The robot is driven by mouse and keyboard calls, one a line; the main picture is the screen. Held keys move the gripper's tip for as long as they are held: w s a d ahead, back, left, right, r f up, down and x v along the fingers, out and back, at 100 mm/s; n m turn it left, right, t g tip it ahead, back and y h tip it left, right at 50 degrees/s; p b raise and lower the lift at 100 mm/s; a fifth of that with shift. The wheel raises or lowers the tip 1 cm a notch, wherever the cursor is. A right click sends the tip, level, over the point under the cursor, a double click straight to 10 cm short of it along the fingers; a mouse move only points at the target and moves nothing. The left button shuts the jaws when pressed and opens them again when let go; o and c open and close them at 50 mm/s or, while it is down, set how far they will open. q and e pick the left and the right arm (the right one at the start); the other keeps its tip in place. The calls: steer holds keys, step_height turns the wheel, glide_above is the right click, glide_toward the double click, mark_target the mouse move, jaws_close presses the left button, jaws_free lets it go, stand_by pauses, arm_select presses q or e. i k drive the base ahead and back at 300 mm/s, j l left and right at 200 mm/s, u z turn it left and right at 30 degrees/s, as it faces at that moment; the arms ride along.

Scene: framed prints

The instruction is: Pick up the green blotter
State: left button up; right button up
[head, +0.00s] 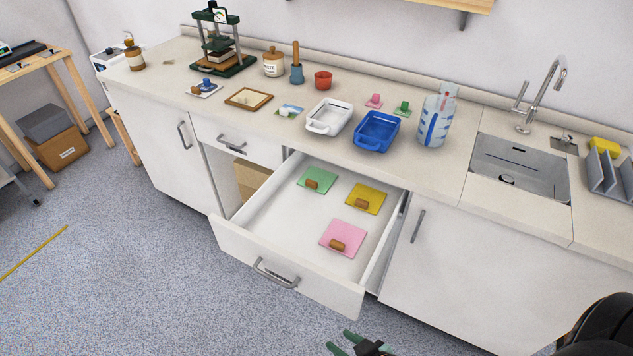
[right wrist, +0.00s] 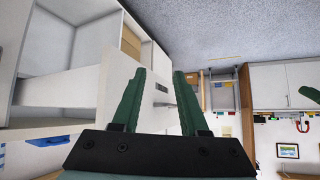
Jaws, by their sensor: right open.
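The green blotter (head: 321,177), a flat square with a brown knob, lies at the back left inside the open drawer (head: 225,236). A yellow blotter (head: 372,194) lies to its right and a pink blotter (head: 347,227) nearer the drawer front, each with a brown knob. My right gripper (head: 342,341) shows at the bottom edge of the head view, open and empty, in front of the drawer and well apart from the green blotter. Its two green fingers (right wrist: 160,74) stand apart in the right wrist view, with nothing between them.
The counter (head: 290,150) above the drawer holds a white tray (head: 313,128), a blue tray (head: 371,147), a blue-striped bottle (head: 433,137) and a dark green press (head: 233,66). A sink (head: 540,184) is at right. Speckled floor in front of the cabinets is clear.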

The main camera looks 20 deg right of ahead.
mark_target(318, 180)
steer(key=i+j+u, duration=0.1)
steer(key=u, duration=0.7)
steer(key=i+j, duration=0.1)
steer(key=i, duration=2.75)
steer(key=i+z, duration=0.1)
steer(key=z, duration=0.35)
steer(key=i+z, duration=0.1)
steer(key=z, duration=0.35)
steer(key=i+z, duration=0.1)
steer(key=z, duration=0.35)
